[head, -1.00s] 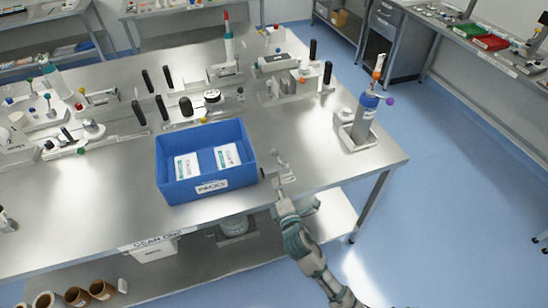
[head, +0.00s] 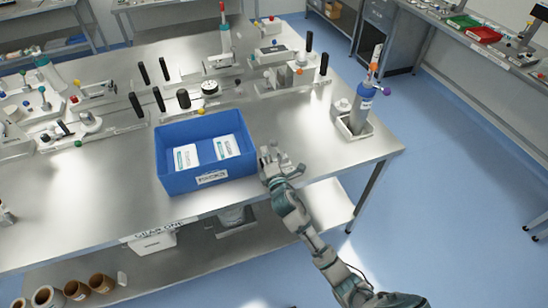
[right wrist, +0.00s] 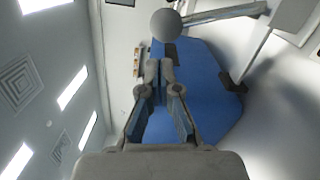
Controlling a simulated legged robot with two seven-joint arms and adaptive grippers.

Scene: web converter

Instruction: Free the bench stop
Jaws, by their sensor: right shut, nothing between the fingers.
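My right gripper (head: 272,162) is at the right front corner of the blue bin, low over the bench top. In the right wrist view its fingertips (right wrist: 160,68) are together with nothing between them. A round grey knob (right wrist: 166,24) shows just beyond the fingertips there; I cannot tell if they touch it. A grey bar (right wrist: 225,13) runs right from near the knob. These may belong to the bench stop, but I cannot tell. In the head view my gripper hides most of that spot. The blue bin (head: 212,180) holds white packs (head: 186,157). My left gripper is not in view.
The steel bench top (head: 315,150) is clear right of my gripper. Black-handled fixtures (head: 308,42) line the back. A lower shelf (head: 320,205) lies under the bench.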

